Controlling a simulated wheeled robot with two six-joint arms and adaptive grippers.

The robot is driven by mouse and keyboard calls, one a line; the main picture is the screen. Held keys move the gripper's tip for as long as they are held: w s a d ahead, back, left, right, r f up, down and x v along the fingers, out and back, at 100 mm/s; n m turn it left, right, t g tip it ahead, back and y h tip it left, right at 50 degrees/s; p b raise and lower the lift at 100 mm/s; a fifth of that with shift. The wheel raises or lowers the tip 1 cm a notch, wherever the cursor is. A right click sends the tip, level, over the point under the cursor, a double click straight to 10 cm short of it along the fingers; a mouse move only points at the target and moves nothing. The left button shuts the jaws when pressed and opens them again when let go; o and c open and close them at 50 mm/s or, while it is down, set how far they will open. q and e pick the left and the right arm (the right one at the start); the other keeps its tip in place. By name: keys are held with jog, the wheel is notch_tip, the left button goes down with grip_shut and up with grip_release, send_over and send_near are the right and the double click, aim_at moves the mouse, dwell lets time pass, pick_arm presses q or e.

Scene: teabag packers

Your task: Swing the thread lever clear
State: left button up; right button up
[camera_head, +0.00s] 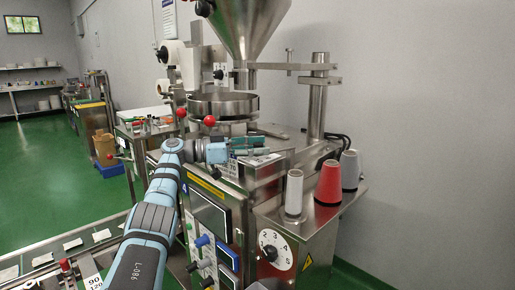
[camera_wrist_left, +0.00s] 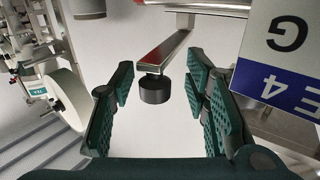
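My left gripper (camera_head: 258,146) reaches in over the packing machine's top, below the round steel bowl (camera_head: 222,104). In the left wrist view its green padded fingers (camera_wrist_left: 160,100) are open. A flat metal lever with a red strip (camera_wrist_left: 163,50) ends in a black knob (camera_wrist_left: 154,89). This looks like the thread lever. The knob shows between the two fingers, with a visible gap on each side; I cannot tell its depth. In the head view I cannot make out the lever near the gripper. My right gripper is not in view.
Thread cones in white (camera_head: 294,192), red (camera_head: 329,183) and grey (camera_head: 350,170) stand on the machine's right shelf. A steel post (camera_head: 318,95) rises behind. In the left wrist view a blue-and-white sign (camera_wrist_left: 285,55) is close at the right.

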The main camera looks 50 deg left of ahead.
pick_arm(q)
jog(key=v, duration=0.7)
jog(key=shift+s+a, duration=0.2)
jog(key=shift+s, duration=0.05)
